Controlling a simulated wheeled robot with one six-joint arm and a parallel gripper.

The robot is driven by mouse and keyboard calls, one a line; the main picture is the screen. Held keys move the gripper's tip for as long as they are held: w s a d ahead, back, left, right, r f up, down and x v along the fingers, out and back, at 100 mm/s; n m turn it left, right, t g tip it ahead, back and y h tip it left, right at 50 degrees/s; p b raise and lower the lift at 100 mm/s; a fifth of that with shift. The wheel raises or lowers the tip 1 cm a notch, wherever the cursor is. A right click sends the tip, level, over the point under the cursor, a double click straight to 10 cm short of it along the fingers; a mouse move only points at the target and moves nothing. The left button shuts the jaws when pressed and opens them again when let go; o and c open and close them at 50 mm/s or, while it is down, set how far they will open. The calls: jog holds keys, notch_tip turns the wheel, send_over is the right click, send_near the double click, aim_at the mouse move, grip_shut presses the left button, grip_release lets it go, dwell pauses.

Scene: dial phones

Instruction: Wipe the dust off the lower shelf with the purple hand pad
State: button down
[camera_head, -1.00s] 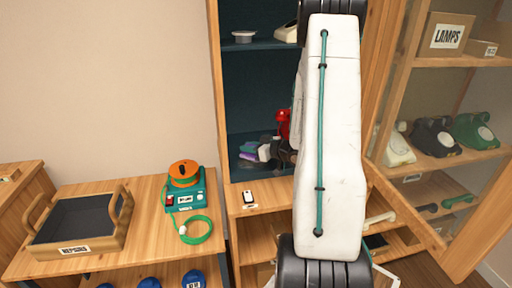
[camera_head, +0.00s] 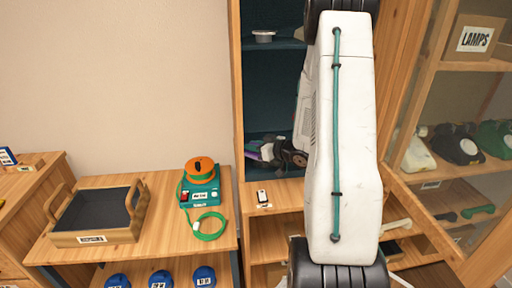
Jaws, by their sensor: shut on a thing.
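The lower shelf (camera_head: 262,172) is a dark teal board in the open cabinet, at the middle of the view. My gripper (camera_head: 268,153) is inside the cabinet just above this shelf, partly hidden by my own wrist and arm. The purple hand pad (camera_head: 253,146) shows as a small purple patch at the gripper's tip, and the gripper is shut on it. I cannot tell whether the pad touches the shelf. Dust is too small to make out, and my arm hides the right part of the shelf.
A grey round dish (camera_head: 264,37) stands on the upper shelf. A wooden tray (camera_head: 140,190) and a teal device with an orange top (camera_head: 200,183) stand on the left table. An open glass door (camera_head: 437,100) is at the right, with phones behind it.

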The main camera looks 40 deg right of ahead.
aim_at(253, 143)
jog(key=shift+s+d+r, duration=0.1)
jog(key=shift+s+d, duration=1)
jog(key=shift+d, duration=0.35)
jog(key=shift+s+d+r, duration=0.15)
jog(key=shift+s+d, duration=0.9)
jog(key=shift+d, duration=0.35)
jog(key=shift+s+d+r, duration=0.1)
jog(key=shift+s+d, duration=1)
jog(key=shift+d, duration=0.35)
jog(key=shift+w+a, duration=0.1)
jog(key=shift+w+a+r, duration=0.1)
jog(key=shift+w+a, duration=0.95)
jog(key=shift+a, duration=0.4)
jog(key=shift+w+a+r, duration=0.15)
jog(key=shift+w+a, duration=0.95)
jog(key=shift+a, duration=0.3)
jog(key=shift+w+a+r, duration=0.1)
jog(key=shift+w+a, duration=0.95)
jog(key=shift+a, duration=0.4)
jog(key=shift+w+a+r, duration=0.1)
jog(key=shift+r, duration=2.95)
jog(key=shift+r, duration=0.1)
jog(key=shift+r, duration=1.45)
